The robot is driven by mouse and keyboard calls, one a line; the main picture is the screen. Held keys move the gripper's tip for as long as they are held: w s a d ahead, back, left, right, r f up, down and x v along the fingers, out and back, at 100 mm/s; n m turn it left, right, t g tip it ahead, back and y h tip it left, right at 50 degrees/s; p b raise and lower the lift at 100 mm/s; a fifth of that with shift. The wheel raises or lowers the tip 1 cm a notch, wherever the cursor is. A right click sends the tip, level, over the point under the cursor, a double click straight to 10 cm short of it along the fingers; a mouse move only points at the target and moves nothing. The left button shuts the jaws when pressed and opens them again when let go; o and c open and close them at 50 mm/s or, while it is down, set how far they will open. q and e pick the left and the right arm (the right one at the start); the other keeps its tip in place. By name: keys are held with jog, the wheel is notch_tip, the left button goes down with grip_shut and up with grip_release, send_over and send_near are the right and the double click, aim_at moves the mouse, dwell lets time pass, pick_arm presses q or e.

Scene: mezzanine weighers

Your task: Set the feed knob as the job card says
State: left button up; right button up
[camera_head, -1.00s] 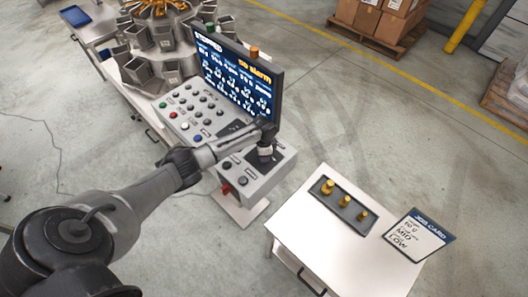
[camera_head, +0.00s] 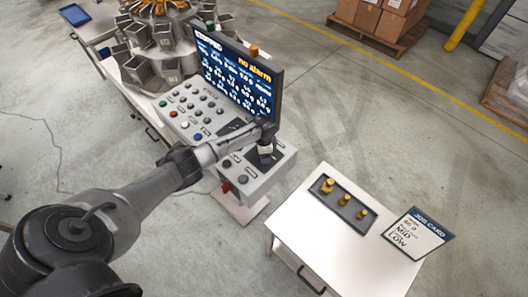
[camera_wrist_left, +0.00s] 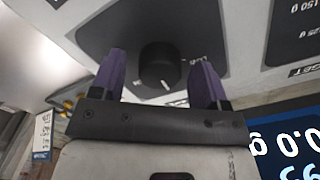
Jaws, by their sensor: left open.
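A black round knob (camera_wrist_left: 160,66) with a white pointer mark sits on a dark plate of the control panel in the left wrist view. My left gripper (camera_wrist_left: 160,75) is open, with its purple-padded fingers on either side of the knob and gaps showing. In the head view my left gripper (camera_head: 265,150) is over the panel's right section (camera_head: 252,178), and the knob is hidden there. The job card (camera_head: 419,233) stands on the white table at right; "MID" and "LOW" are readable, the rest is too small. My right gripper is not in view.
The screen (camera_head: 236,78) behind the panel shows "STOPPED" and "no alarm". Buttons (camera_head: 198,110) cover the panel's left section. A dark tray (camera_head: 345,206) with brass weights lies on the white table (camera_head: 320,240). Clear floor lies behind the table.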

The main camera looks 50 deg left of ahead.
pick_arm(q)
notch_tip(320, 180, up, 14)
dwell(0.6)
jog(key=shift+f, duration=0.1)
dwell(0.5)
